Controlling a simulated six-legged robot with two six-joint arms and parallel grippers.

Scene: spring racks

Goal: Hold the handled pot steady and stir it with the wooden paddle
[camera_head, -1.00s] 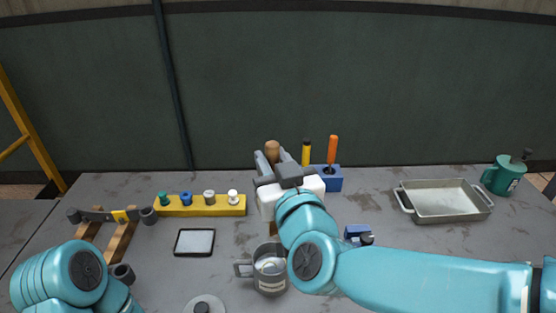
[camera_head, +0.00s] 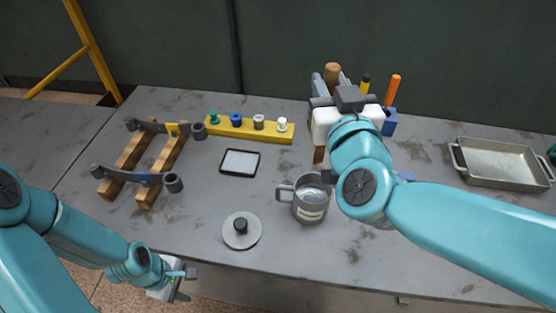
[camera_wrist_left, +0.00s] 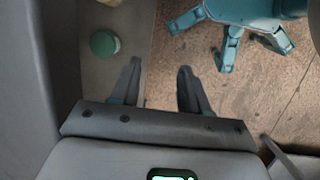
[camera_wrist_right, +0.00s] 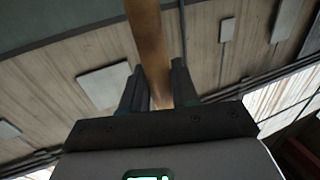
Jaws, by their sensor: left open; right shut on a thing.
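The grey metal pot (camera_head: 310,211) stands on the table, with its handle to the left and a pale label on its side. My right gripper (camera_head: 332,86) is shut on the wooden paddle (camera_head: 331,71), behind the pot and above the table. The paddle's shaft also shows between the fingers in the right wrist view (camera_wrist_right: 149,40). Its lower end shows below the gripper, partly hidden by my arm, outside the pot. My left gripper (camera_head: 182,284) is open and empty at the table's front edge, left of and nearer than the pot. Its spread fingers show in the left wrist view (camera_wrist_left: 160,85).
A round lid (camera_head: 233,241) with a dark knob lies left of the pot. A tablet (camera_head: 240,162), a yellow block with several spools (camera_head: 250,134) and a wooden rack (camera_head: 125,160) are further left. A metal tray (camera_head: 500,165) is at right. A blue holder (camera_head: 390,122) stands behind.

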